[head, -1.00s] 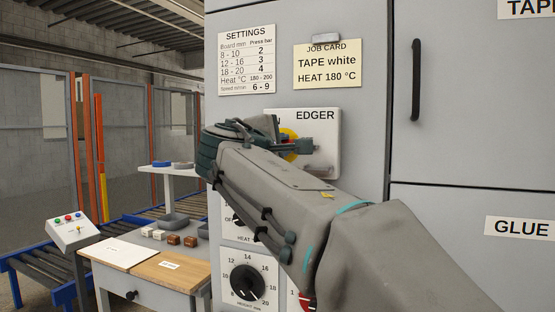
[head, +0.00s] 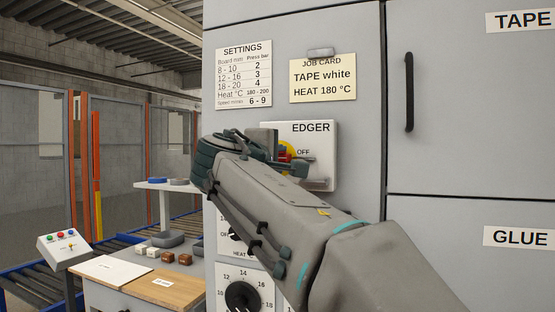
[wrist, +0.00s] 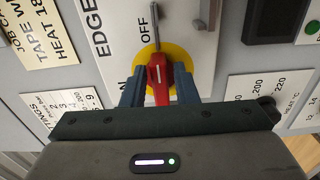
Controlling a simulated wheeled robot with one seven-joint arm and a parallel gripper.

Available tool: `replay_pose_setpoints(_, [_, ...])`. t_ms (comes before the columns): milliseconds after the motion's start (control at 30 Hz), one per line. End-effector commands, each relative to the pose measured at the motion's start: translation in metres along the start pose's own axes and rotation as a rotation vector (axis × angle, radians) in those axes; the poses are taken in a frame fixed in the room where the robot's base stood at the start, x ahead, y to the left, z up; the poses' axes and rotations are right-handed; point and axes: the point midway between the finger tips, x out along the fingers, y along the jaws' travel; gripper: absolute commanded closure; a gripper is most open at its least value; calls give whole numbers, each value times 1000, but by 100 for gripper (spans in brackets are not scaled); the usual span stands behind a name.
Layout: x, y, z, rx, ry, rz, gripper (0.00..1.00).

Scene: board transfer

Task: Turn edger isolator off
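The edger isolator is a red handle (wrist: 158,78) on a yellow disc (wrist: 178,54), set in a light plate (head: 325,150) marked EDGER. In the wrist view the handle's white line points towards the word OFF; ON is partly hidden at the left finger. My gripper (wrist: 159,84) is at the handle, one dark finger on each side and close against it. In the head view my gripper (head: 290,162) covers much of the isolator, and a bit of red and yellow shows beside OFF.
A job card (head: 323,82) and a settings sheet (head: 243,75) are on the cabinet above the plate. Dials (head: 243,295) sit below. A door handle (head: 409,92) stands out at the right. A bench (head: 165,288) with small blocks is at lower left.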

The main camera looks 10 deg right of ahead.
Motion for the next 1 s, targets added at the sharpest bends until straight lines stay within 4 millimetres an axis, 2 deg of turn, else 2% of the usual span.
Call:
replay_pose_setpoints(300, [0, 0, 0, -1, 0, 1, 62])
replay_pose_setpoints(433, [-9, 1, 0, -1, 1, 2, 62])
replay_pose_setpoints(567, [-31, 1, 0, -1, 3, 3, 62])
replay_pose_setpoints(800, [-87, 1, 0, -1, 3, 3, 62])
replay_pose_setpoints(1000, [-122, 1, 0, -1, 2, 2, 62])
